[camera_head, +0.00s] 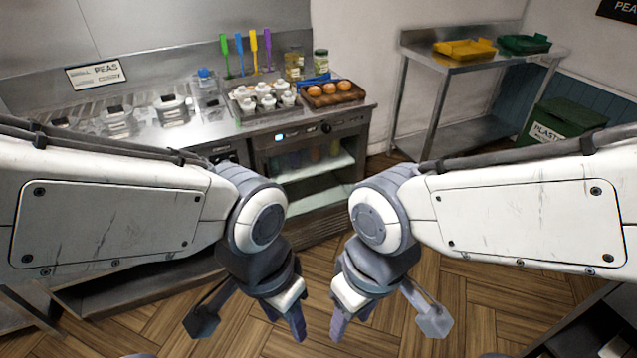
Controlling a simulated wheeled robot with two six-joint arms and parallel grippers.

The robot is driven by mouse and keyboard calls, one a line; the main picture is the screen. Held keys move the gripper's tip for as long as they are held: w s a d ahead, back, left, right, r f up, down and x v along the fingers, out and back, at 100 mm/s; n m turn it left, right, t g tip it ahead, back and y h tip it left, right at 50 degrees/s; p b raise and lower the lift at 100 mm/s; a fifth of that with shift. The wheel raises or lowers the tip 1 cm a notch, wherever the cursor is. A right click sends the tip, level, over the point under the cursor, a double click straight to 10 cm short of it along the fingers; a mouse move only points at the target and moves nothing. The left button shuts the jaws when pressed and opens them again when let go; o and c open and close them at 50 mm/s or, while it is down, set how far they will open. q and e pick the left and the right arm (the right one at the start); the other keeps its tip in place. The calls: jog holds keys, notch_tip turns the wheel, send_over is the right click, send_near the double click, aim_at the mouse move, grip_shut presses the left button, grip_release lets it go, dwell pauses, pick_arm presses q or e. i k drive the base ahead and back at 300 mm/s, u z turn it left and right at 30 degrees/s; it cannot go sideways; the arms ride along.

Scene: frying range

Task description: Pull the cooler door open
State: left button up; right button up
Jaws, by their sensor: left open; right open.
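The cooler (318,190) is built in under the steel counter in the middle of the head view. It has a control strip with a lit display and a knob, and below it a lit, glass-like front with shelves and several bottles visible. I cannot tell its handle or the door's exact edges. My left gripper (285,314) and my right gripper (349,314) both point down over the floor in front of the cooler. Both are open and empty, apart from the cooler. My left arm hides part of the cabinet left of the cooler.
On the counter are a tray of white cups (262,98), a crate of brown round items (333,96), jars (294,64) and steel bins (118,120). A steel table (450,68) and a green bin (560,125) stand at right. The wooden floor between is clear.

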aim_at(362, 131)
jog(key=k, duration=0.6)
jog(key=u, duration=0.45)
jog(key=i, duration=1.4)
jog(key=z, duration=0.2)
